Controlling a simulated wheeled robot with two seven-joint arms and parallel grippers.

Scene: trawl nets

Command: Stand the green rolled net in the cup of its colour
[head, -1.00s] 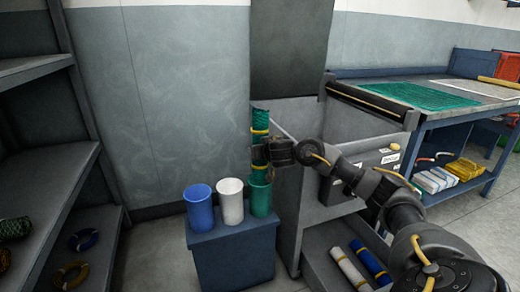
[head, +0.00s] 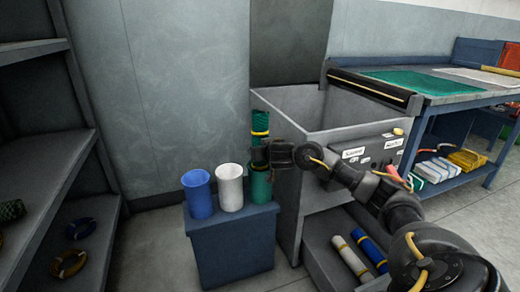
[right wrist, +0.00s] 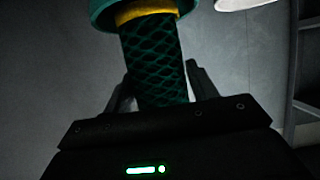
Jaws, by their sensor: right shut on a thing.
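The green rolled net (head: 260,122), a dark green mesh roll with yellow bands, is upright above the green cup (head: 261,190). My right gripper (head: 262,156) is shut around the net's lower middle, just above the cup's rim. In the right wrist view the net (right wrist: 155,62) runs between the fingers (right wrist: 160,85). Its yellow band meets the green cup's rim (right wrist: 103,14) at the top edge. The lower end is hidden by the cup and appears to be inside its mouth; how deep, I cannot tell. My left gripper is not in view.
A white cup (head: 230,190) and a blue cup (head: 197,195) stand left of the green one on a blue-grey stand (head: 235,250). A grey bin (head: 300,112) is close on the right. Shelves (head: 45,160) with coils stand left; a workbench (head: 432,85) is at right.

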